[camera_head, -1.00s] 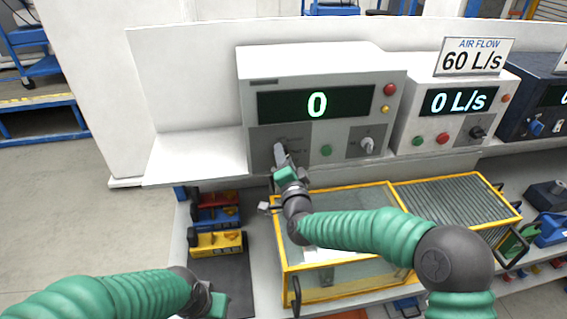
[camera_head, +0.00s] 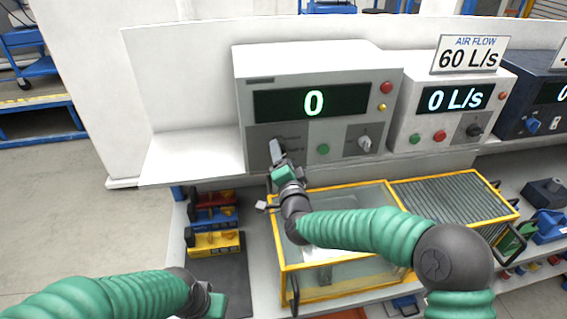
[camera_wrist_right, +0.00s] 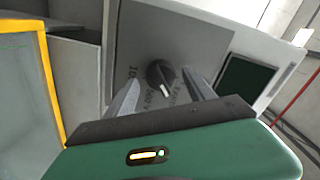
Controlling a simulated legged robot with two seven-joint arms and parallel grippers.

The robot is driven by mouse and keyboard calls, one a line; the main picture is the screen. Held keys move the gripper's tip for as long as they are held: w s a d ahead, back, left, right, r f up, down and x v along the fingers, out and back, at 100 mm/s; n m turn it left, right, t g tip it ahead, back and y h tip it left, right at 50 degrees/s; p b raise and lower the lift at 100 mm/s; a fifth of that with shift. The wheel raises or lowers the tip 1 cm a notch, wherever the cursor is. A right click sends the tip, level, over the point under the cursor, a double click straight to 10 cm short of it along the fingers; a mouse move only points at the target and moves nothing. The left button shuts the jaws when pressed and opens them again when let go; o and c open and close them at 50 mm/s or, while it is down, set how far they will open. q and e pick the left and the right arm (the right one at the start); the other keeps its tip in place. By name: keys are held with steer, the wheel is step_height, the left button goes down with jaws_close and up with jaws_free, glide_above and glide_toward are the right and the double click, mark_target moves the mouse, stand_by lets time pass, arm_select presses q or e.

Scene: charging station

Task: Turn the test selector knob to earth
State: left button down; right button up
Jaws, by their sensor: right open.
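The tester (camera_head: 318,62) is a light grey box with a green "0" on its dark display. Its selector knob (camera_wrist_right: 161,76) shows in the right wrist view as a dark round knob with a white pointer, on a grey panel with small, hard-to-read lettering. The pointer slants toward the bottom of that view. My right gripper (camera_head: 277,152) is in front of the tester's lower left panel and hides the knob in the head view. Its fingers are apart, one on each side of the knob in the wrist view; contact is unclear. My left gripper (camera_head: 212,302) is low at the left, its fingers indistinct.
The tester also has a green button (camera_head: 323,149), a second knob (camera_head: 364,143) and a red button (camera_head: 386,87). An air flow unit (camera_head: 455,97) stands to the right. A yellow-framed glass case (camera_head: 283,245) lies below my right arm. The shelf left of the tester (camera_head: 195,158) is clear.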

steer(key=b+v, duration=0.3)
steer(key=v, duration=1.3)
steer(key=shift+s+d, duration=0.15)
steer(key=shift+s, duration=0.1)
steer(key=shift+f, duration=0.1)
